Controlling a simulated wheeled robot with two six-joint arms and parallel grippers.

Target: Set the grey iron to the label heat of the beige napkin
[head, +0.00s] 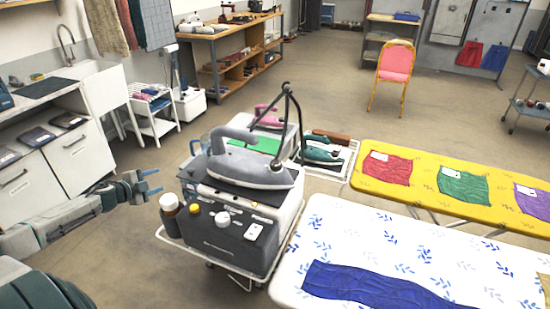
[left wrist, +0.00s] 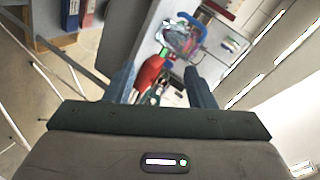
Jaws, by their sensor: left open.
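The grey iron (head: 250,168) rests on top of a steam station (head: 238,248) on a white cart, its handle to the upper left. The station's dark front has a yellow knob (head: 194,208), a pale round knob (head: 222,219) and a white switch plate (head: 254,232). A beige cloth (head: 545,283), perhaps the beige napkin, is cut off at the right edge; no label on it is readable. My left gripper (head: 152,184) is open and empty, left of the station and apart from it. Its fingers also frame the left wrist view (left wrist: 162,86). My right gripper is out of view.
A pink iron (head: 268,117) and a teal iron (head: 322,152) are behind. A blue cloth (head: 375,287) lies on the white patterned board (head: 335,232); the yellow board (head: 405,197) holds coloured cloths.

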